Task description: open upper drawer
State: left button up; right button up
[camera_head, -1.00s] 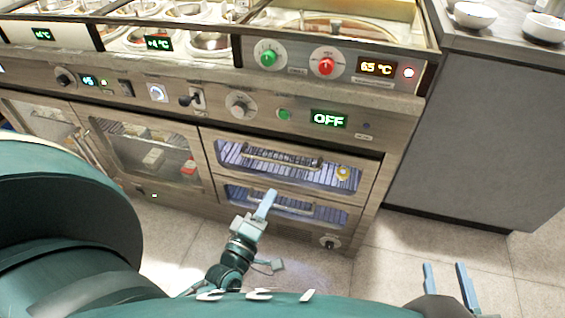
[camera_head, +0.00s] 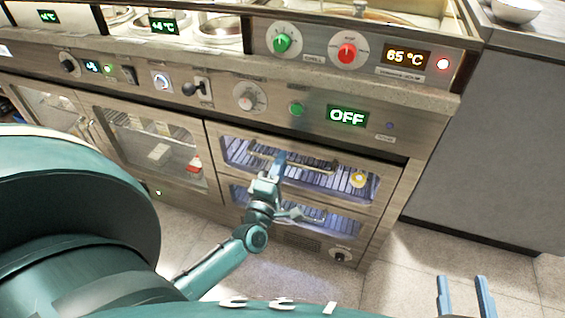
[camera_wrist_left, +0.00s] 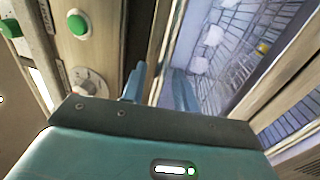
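The upper drawer (camera_head: 376,192) has a glass window in a wooden frame and looks shut. Its horizontal bar handle (camera_head: 322,163) runs along the upper part of the window. My left gripper (camera_head: 280,160) is in front of the handle's left half, its fingers overlapping the bar in the head view. In the left wrist view, the left gripper's two blue fingers (camera_wrist_left: 158,88) are apart, close to the drawer's upper frame and glass. I cannot tell whether they touch or surround the handle. My right gripper (camera_head: 463,292) is open and empty above the floor at lower right.
A lower drawer (camera_head: 335,222) with a similar window sits directly below. A glass-door cabinet (camera_head: 150,150) is on the left. A grey counter (camera_head: 480,150) stands at right. Floor in front is clear.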

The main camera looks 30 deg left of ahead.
pick_arm(q)
jog(key=shift+x, duration=0.85)
jog(key=shift+c, duration=0.3)
grip_shut()
